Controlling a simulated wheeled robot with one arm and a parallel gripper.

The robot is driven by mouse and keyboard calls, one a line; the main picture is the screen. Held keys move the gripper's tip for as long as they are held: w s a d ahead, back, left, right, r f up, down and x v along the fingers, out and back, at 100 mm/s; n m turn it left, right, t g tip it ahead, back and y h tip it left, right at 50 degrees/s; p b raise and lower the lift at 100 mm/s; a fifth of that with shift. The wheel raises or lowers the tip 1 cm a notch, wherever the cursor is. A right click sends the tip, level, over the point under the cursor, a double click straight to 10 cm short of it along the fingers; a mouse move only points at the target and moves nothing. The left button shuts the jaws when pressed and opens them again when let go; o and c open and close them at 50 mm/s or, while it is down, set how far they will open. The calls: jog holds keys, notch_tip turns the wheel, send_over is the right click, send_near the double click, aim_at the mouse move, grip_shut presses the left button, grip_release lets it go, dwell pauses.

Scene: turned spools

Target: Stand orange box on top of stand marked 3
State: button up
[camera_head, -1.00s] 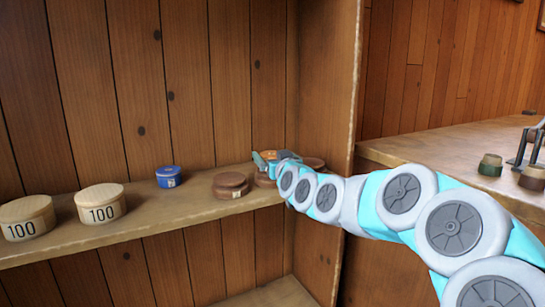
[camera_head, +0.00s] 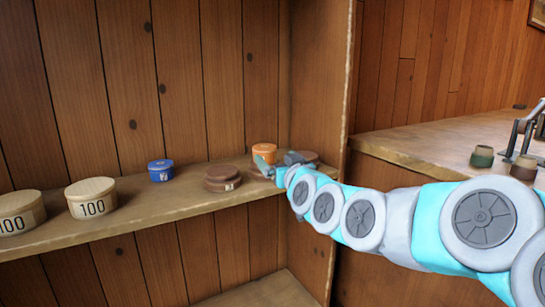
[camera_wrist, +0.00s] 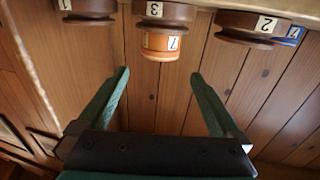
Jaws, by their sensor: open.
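The orange box (camera_head: 264,154) is upright at the shelf's right part. In the wrist view, which is upside down, the orange box (camera_wrist: 160,45) rests on the brown stand marked 3 (camera_wrist: 165,14). It sits roughly centred there. My gripper (camera_wrist: 160,74) is open and empty, its two fingers apart from the box and in front of it. In the head view my gripper (camera_head: 277,164) hides most of stand 3.
The stand marked 2 (camera_wrist: 246,27) and the stand marked 1 (camera_wrist: 87,8) flank stand 3. A blue box (camera_head: 161,171) and two pale round boxes marked 100 (camera_head: 91,198) stand further left on the shelf (camera_head: 140,198). The cabinet's side wall (camera_head: 322,80) is close on the right.

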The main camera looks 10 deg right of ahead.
jog(key=shift+s+d, duration=0.15)
jog(key=shift+s, duration=0.75)
jog(key=s+a+f+n+g, duration=0.1)
jog(key=s+a+f+g, duration=0.2)
jog(key=s+f+g, duration=0.35)
jog(key=s+a+f+g, duration=0.3)
jog(key=s+f, duration=0.5)
jog(key=f, duration=0.4)
jog(key=s+d+f+g, duration=0.1)
jog(key=s+f+g, duration=0.2)
jog(key=s, duration=0.6)
jog(key=s+d+f+m+g+h, duration=0.1)
jog(key=s+d+f+g, duration=0.1)
jog(key=s, duration=0.8)
jog(key=s+d+f+m+g+h, duration=0.1)
jog(key=s+f+g, duration=0.3)
jog(key=s, duration=0.5)
jog(key=shift+s+d+f+g, duration=0.15)
jog(key=shift+d+f+g, duration=0.2)
jog(key=shift+g, duration=0.2)
